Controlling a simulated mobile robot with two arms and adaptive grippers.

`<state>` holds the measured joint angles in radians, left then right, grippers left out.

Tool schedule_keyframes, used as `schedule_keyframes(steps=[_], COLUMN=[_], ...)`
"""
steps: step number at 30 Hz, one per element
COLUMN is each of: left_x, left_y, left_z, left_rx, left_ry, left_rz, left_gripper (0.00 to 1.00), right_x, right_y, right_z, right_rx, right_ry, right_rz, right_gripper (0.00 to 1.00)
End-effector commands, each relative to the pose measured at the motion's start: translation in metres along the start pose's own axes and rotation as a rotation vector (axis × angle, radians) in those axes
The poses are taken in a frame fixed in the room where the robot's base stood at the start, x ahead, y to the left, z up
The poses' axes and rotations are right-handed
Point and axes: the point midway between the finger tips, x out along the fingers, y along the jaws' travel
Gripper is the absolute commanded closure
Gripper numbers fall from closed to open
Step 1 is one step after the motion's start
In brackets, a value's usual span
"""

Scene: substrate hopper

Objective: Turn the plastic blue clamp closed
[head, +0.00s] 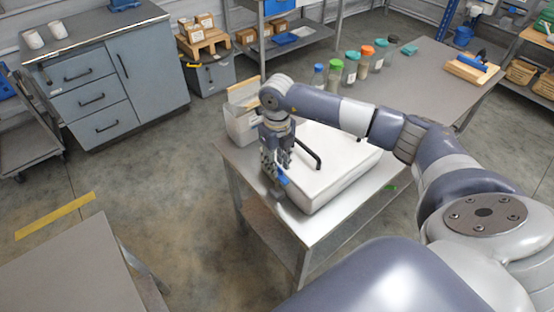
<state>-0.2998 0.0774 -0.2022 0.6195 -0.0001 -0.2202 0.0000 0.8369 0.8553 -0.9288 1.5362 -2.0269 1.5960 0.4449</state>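A white box-shaped hopper (338,172) with a black bar handle (311,152) on top lies on the grey table. The small blue clamp (282,179) is at the hopper's left front edge. My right gripper (277,170) points down right at the clamp, beside or just above it. The fingers partly cover the clamp. I cannot tell whether they touch it, how far they are apart, or at what angle the clamp is turned. My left gripper is not in view.
A bin (241,126) stands on the table's back left corner, close to my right wrist. Several jars with coloured lids (335,72) stand behind my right forearm. A grey drawer cabinet (105,82) is at the left.

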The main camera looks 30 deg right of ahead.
Motion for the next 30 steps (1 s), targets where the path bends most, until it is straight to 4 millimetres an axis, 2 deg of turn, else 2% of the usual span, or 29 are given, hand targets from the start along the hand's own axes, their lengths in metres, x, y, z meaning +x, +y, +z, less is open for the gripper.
schedule_keyframes(steps=[8,12,23,30], left_x=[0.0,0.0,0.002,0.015], left_y=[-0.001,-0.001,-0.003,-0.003], left_z=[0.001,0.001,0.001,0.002], left_rx=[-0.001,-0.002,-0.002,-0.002], left_ry=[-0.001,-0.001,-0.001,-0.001], left_rz=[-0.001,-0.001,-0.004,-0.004], left_gripper=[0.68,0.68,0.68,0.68], right_x=[0.002,0.002,0.002,0.004], right_y=[0.0,0.0,0.0,-0.001], right_z=[0.0,0.0,0.0,0.001], right_rx=[-0.001,-0.001,-0.014,-0.106], right_ry=[0.0,-0.001,-0.001,-0.004], right_rz=[0.0,0.0,0.0,-0.002], right_gripper=[0.73,1.0,1.0,1.0])
